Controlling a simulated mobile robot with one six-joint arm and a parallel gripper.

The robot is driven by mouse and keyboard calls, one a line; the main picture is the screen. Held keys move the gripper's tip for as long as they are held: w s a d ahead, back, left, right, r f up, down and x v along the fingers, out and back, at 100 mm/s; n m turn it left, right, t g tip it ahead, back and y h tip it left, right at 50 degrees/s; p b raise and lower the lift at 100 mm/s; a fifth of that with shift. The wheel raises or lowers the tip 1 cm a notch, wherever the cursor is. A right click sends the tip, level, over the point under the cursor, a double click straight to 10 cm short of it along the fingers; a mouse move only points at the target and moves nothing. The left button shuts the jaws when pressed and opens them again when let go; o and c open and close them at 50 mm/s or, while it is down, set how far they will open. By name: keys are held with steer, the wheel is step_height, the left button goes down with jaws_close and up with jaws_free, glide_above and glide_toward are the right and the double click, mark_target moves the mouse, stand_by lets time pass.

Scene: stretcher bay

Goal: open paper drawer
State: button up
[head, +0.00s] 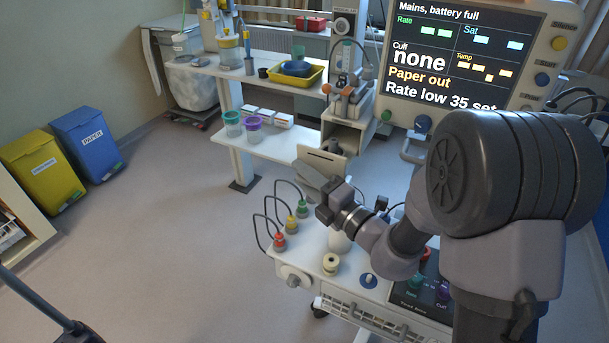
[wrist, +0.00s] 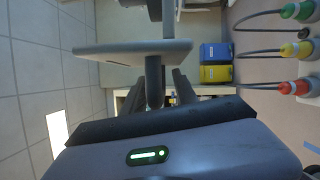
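The likely paper drawer front (head: 322,162) is a beige panel below a white box-shaped housing (head: 347,131) under the cart's column. A dark gap or recess shows above the panel. In the wrist view a flat grey panel (wrist: 110,50) is seen nearly edge-on, with a dark post (wrist: 153,82) standing out from it towards my gripper. My gripper (wrist: 160,88) has its two dark fingers on either side of this post, apart, with some gap visible on the right. In the head view my gripper (head: 316,180) is just below the beige panel. Contact with the post cannot be made out.
The monitor (head: 460,55) reads "Paper out". A white cart top (head: 310,245) with green, yellow and red plugs on cables lies below my gripper. A bench (head: 265,140) with cups stands behind. Blue (head: 85,145) and yellow (head: 42,170) bins are at left. The floor between is clear.

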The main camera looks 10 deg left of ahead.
steer(key=p+v, duration=0.6)
steer(key=v, duration=1.1)
steer(key=shift+s+p, duration=0.2)
steer(key=shift+p, duration=0.15)
